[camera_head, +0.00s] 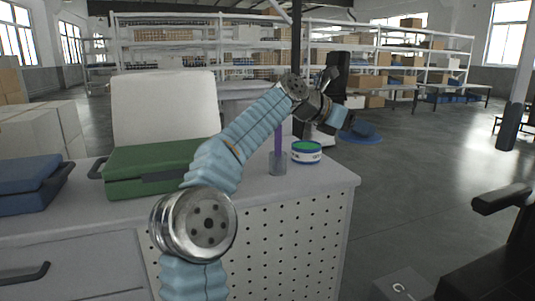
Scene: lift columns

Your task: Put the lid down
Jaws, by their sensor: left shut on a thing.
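My left arm reaches over the table from the bottom of the head view toward the back right. My left gripper (350,123) is at its far end, shut, with its fingers hard to make out. A blue round lid (365,132) shows at the gripper's tip and appears held there, in the air to the right of the table. A round tub (306,152) with a white and blue side and a green top stands on the table near its right edge, left of and below the lid. My right gripper is not in view.
A clear cup (278,164) with a purple upright thing stands left of the tub. A green case (150,168) and a blue case (30,184) lie on the table's left part. The table (310,182) is bare at its front right corner. A black chair (505,198) stands at the right.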

